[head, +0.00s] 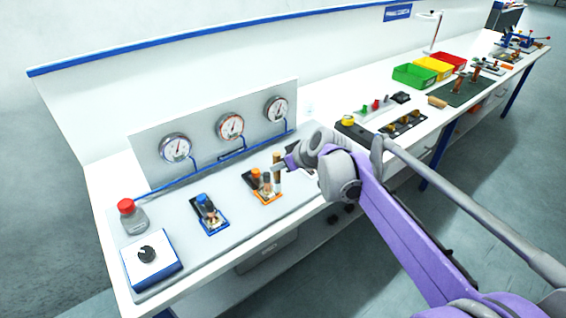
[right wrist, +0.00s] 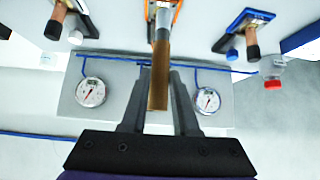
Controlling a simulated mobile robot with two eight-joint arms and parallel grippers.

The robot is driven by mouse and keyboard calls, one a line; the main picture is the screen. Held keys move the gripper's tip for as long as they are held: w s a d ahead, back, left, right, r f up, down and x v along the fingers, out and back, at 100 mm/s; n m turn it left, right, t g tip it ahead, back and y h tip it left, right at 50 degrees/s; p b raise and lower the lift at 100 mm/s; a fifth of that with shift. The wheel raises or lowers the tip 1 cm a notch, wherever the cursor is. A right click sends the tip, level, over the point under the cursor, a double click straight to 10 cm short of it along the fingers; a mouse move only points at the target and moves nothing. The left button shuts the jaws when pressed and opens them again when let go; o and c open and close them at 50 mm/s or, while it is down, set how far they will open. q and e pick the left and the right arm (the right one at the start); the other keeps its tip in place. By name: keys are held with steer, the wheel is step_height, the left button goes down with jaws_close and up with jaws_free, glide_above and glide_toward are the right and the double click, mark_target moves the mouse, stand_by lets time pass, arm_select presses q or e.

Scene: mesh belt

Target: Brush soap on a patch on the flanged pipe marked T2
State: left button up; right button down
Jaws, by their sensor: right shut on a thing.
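My right gripper (head: 283,166) is over the orange-framed stand (head: 268,198) in the middle of the bench. It is shut on a brown rod, probably the brush (right wrist: 158,82), which lies between the two fingers in the right wrist view. The rod's far end, with a grey part, is over the orange frame (right wrist: 177,12); whether they touch I cannot tell. Small copper-coloured pipe parts (head: 267,184) stand on that stand. A blue-framed stand (head: 211,222) with a blue-topped fitting is to its left. No T2 mark is readable. My left gripper is out of view.
Three gauges (head: 230,127) on a back panel stand behind, with blue piping. A red-capped bottle (head: 134,221) and a blue-white box with a black knob (head: 153,265) are at the left. Green, yellow and red bins (head: 413,77) are farther right. Grey board between the stands is free.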

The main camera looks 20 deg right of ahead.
mark_target(278, 176)
steer(key=shift+w+a+f+b, duration=0.15)
steer(key=shift+w+f+b, duration=0.2)
steer(key=shift+f, duration=0.5)
steer(key=shift+w+a+f+b, duration=0.2)
steer(key=shift+w+f, duration=0.2)
steer(key=shift+f, duration=0.4)
steer(key=shift+w+a+f, duration=0.15)
steer(key=shift+w+f, duration=0.1)
steer(key=shift+w, duration=0.4)
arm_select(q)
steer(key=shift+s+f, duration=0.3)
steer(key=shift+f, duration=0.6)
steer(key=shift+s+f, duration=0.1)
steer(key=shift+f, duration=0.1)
arm_select(e)
steer(key=shift+f, duration=0.4)
steer(key=shift+r, duration=0.1)
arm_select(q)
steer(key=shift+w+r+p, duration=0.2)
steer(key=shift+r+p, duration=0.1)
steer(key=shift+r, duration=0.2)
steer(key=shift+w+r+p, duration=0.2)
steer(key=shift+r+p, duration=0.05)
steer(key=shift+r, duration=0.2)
arm_select(e)
steer(key=shift+w+d, duration=0.15)
steer(key=shift+d, duration=0.4)
steer(key=shift+a, duration=0.1)
